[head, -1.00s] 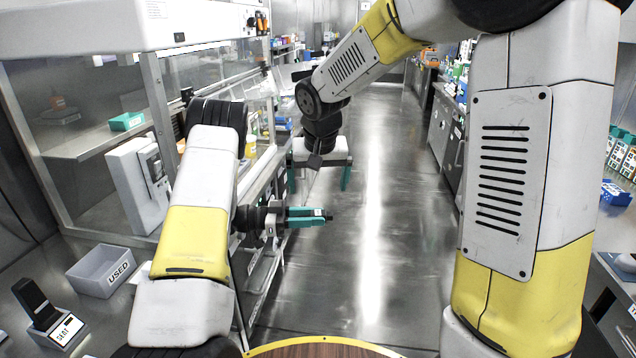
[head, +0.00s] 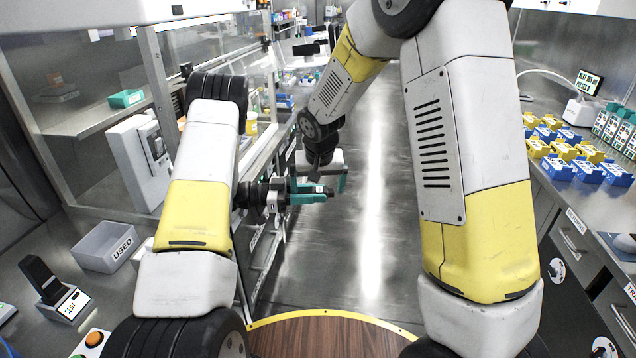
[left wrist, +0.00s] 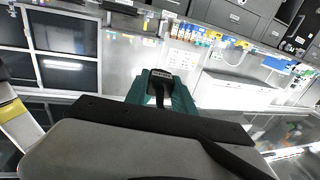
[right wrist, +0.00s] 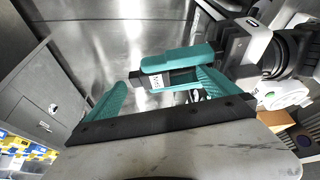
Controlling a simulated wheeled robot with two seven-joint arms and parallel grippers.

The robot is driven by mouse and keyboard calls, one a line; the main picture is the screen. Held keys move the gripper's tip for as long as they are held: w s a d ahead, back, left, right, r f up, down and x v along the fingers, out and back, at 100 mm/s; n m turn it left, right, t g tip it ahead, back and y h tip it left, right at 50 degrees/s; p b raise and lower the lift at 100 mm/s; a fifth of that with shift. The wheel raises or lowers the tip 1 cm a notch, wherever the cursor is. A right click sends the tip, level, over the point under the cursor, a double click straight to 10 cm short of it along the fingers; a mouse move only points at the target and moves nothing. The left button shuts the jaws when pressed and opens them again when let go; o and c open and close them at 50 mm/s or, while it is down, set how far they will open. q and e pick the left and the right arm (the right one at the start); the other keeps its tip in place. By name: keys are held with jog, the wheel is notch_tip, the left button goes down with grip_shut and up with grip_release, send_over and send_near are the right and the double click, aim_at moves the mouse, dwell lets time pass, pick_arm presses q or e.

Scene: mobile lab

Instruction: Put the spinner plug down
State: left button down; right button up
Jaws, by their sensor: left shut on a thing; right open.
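My left gripper (head: 318,192) is shut on the spinner plug (head: 329,191), a small dark piece at its teal fingertips, above the aisle floor. In the left wrist view the plug (left wrist: 161,76) shows a dark block end between the fingers. My right gripper (right wrist: 162,80) is open. In the right wrist view the left gripper and the plug (right wrist: 155,82), with a small white label, show between and beyond its teal fingers. I cannot tell whether they touch. In the head view the right gripper is behind the left one and partly hidden.
On the left bench stand a grey USED bin (head: 105,246), a dark device on a white base (head: 62,300) and a glass-fronted cabinet. The right bench (head: 590,210) holds several blue and yellow racks (head: 560,168). The aisle floor (head: 370,230) between is clear.

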jog(key=c, duration=1.1)
pick_arm(q)
jog(key=c, duration=1)
grip_release()
pick_arm(e)
jog(key=shift+c, duration=0.4)
pick_arm(q)
jog(key=shift+o, duration=0.2)
jog(key=shift+a, duration=0.1)
